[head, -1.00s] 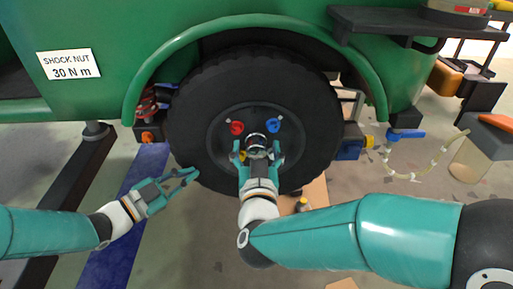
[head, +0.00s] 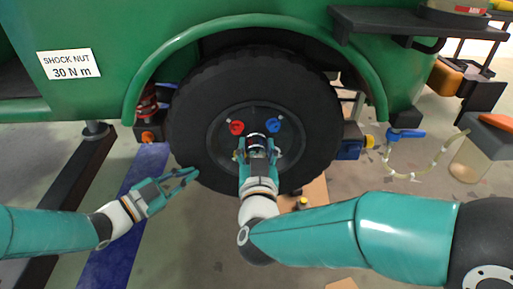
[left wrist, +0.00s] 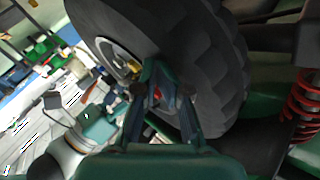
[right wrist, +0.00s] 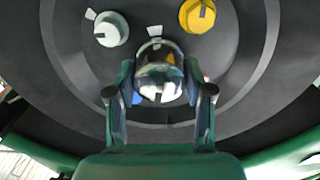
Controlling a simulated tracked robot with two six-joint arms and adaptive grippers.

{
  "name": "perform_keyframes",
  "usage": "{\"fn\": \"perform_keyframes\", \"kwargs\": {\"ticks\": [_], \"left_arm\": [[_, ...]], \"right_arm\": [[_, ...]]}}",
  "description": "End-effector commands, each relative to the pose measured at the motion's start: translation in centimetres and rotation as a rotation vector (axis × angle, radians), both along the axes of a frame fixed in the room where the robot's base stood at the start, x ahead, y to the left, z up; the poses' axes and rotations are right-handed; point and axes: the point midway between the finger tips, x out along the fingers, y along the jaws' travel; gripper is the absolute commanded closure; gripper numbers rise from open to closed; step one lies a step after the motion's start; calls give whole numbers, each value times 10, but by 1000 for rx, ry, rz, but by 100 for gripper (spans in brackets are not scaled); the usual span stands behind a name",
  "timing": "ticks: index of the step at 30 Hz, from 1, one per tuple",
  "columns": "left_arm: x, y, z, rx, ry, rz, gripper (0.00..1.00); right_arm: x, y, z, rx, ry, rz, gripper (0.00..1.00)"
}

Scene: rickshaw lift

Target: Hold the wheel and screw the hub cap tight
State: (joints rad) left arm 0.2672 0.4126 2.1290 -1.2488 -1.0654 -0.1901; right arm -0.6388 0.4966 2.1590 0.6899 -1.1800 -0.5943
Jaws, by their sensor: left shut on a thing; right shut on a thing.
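The black-tyred wheel (head: 193,125) sits upright in the green arch, with a dark hub disc. My right gripper (head: 257,142) is at the hub centre, its two fingers shut on the shiny, rounded hub cap (right wrist: 160,72). In the head view the cap (head: 257,138) shows between the fingers. My left gripper (head: 192,174) is at the tyre's lower left edge, shut on the wheel. In the left wrist view its fingers (left wrist: 167,82) meet the tyre; the exact contact is hard to see.
Red (head: 237,128) and blue (head: 273,125) nuts sit above the cap; white (right wrist: 111,28) and yellow (right wrist: 197,14) ones show in the right wrist view. A red spring (left wrist: 303,95) stands behind the wheel. A dark shelf (head: 385,20) juts out at upper right.

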Motion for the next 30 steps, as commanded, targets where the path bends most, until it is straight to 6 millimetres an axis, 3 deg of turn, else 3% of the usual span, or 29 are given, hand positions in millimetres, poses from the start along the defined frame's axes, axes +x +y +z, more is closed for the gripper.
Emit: {"fn": "perform_keyframes", "kwargs": {"ticks": [11,30], "left_arm": [[1,1,0,0,0,5,100],[2,2,0,1,1,5,100]], "right_arm": [[0,-2,0,215,1,-2,83],[0,-5,-2,815,8,-4,83]]}}
